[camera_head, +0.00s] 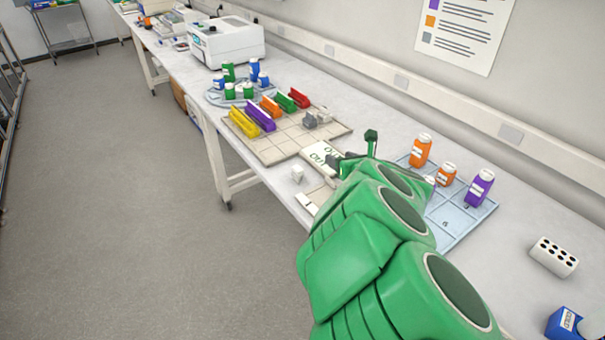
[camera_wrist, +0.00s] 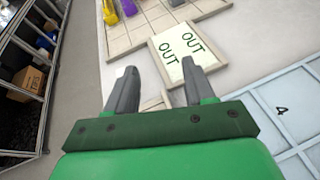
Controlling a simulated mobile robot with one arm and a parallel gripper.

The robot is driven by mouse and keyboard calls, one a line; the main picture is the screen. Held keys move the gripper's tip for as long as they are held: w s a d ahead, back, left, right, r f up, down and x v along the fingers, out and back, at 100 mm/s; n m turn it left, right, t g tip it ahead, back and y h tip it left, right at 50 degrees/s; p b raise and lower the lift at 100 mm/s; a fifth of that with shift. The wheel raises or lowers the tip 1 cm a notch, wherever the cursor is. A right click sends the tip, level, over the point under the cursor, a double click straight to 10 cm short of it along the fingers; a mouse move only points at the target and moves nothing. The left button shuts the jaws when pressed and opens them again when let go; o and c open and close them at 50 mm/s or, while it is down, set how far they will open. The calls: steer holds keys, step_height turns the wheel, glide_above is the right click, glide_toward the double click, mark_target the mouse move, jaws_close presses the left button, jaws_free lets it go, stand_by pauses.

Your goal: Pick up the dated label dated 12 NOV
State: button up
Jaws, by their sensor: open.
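No label reading 12 NOV is legible in either view. My gripper (camera_head: 352,158) is over the bench, and its two grey fingers stand apart in the wrist view (camera_wrist: 159,68) with nothing between the tips. A beige tray (camera_wrist: 150,104) shows partly between the fingers; the rest is hidden by my gripper. In the head view a small white piece (camera_head: 306,203) lies by that tray, too small to read.
A beige gridded tray (camera_head: 275,153) holds coloured racks and grey blocks. A blue-grey tray (camera_head: 452,237) with orange and purple bottles (camera_head: 480,187) is to the right. A small white block (camera_head: 297,174) stands near the front edge. A round stand (camera_head: 214,97) with bottles is farther back.

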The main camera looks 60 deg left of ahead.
mark_target(299, 169)
steer(key=s+a+f+n+g, duration=0.1)
steer(key=s, duration=0.1)
steer(key=s+a+f+n+g, duration=0.1)
steer(key=s, duration=0.1)
steer(key=s+a+f+n, duration=0.1)
steer(key=s, duration=0.2)
steer(key=shift+f+g, duration=0.35)
steer(key=shift+g, duration=0.05)
steer(key=shift+x, duration=1.25)
steer(key=shift+s+a+f, duration=0.1)
steer(key=shift+a+f, duration=0.6)
steer(key=shift+a, duration=0.25)
steer(key=shift+x, duration=1.3)
jaws_close()
